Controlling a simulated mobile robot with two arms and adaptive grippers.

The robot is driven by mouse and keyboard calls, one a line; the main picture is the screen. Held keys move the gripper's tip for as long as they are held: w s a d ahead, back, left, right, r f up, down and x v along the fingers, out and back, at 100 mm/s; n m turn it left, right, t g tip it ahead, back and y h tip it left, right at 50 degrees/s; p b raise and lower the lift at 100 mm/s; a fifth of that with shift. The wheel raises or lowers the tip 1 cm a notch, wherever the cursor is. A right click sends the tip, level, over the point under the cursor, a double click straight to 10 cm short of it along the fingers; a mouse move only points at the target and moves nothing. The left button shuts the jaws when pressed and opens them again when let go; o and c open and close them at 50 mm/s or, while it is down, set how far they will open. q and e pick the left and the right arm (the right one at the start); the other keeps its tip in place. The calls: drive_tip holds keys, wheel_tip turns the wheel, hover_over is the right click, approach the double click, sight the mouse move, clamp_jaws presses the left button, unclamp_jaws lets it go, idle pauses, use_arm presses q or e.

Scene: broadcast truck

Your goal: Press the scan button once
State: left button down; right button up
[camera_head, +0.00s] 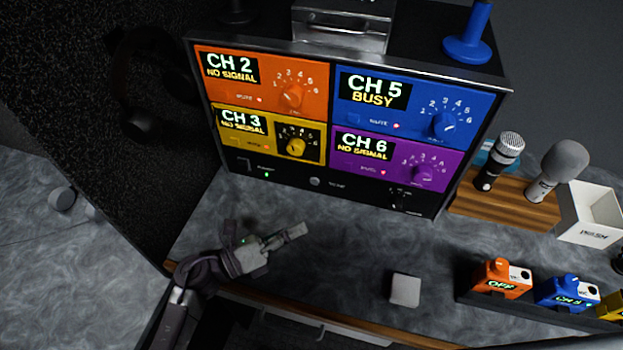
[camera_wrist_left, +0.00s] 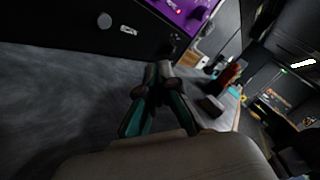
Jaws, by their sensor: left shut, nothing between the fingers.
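The scan button (camera_head: 314,181) is a small round grey knob on the black lower strip of the receiver rack (camera_head: 345,196), just left of its "SCAN" label. It also shows in the left wrist view (camera_wrist_left: 104,20), at upper left. My left gripper (camera_head: 303,229) comes in from the left, low over the grey worktop. Its fingers are shut and empty, pointing right, in front of and below the button and apart from it. In the left wrist view the closed fingertips (camera_wrist_left: 158,66) lie right of and below the button. My right gripper is not in view.
The rack carries orange, blue, yellow and purple channel panels. A small white block (camera_head: 405,290) lies on the worktop (camera_head: 340,260). Two microphones (camera_head: 500,160) stand on a wooden holder (camera_head: 510,212), beside a white box (camera_head: 590,214). Coloured packs (camera_head: 502,278) sit at lower right.

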sight(315, 181)
use_arm(q)
drive_tip(key=shift+w, duration=0.15)
drive_tip(key=shift+w+d, duration=0.25)
drive_tip(key=shift+w, duration=0.55)
drive_tip(key=w, duration=0.1)
drive_tip(key=w+d+b, duration=0.1)
drive_tip(key=w, duration=0.1)
drive_tip(key=w+b, duration=0.1)
drive_tip(key=w, duration=0.1)
drive_tip(key=shift+w+d+f, duration=0.1)
drive_tip(key=shift+d, duration=0.3)
drive_tip(key=shift+w+d, duration=0.15)
drive_tip(key=shift+w, duration=0.55)
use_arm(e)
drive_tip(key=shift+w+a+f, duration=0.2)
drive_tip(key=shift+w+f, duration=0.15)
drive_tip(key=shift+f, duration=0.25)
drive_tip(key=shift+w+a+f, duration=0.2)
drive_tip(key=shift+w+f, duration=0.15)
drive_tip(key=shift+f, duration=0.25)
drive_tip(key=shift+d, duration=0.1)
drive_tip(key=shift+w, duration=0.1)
use_arm(q)
drive_tip(key=shift+w+b, duration=0.1)
drive_tip(key=shift+b, duration=0.2)
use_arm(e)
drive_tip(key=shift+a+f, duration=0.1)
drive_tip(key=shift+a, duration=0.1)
